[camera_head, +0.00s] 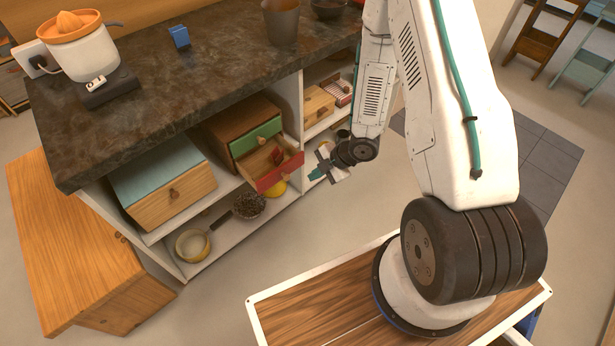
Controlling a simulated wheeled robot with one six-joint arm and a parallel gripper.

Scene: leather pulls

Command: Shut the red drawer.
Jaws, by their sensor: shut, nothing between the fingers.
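The red drawer (280,178) is the lower drawer of a small wooden chest (228,118) on the counter's shelf. It is pulled out, with its wooden inside showing and a small red thing (278,156) in or at it. The green drawer (255,138) above it looks shut. My gripper (315,174) is shut and empty, just right of the red drawer's front, with its teal fingertips pointing left towards it. I cannot tell whether they touch.
A box with a teal top (155,168) stands left of the chest. The dark countertop (190,85) overhangs the shelves. The floor in front is clear.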

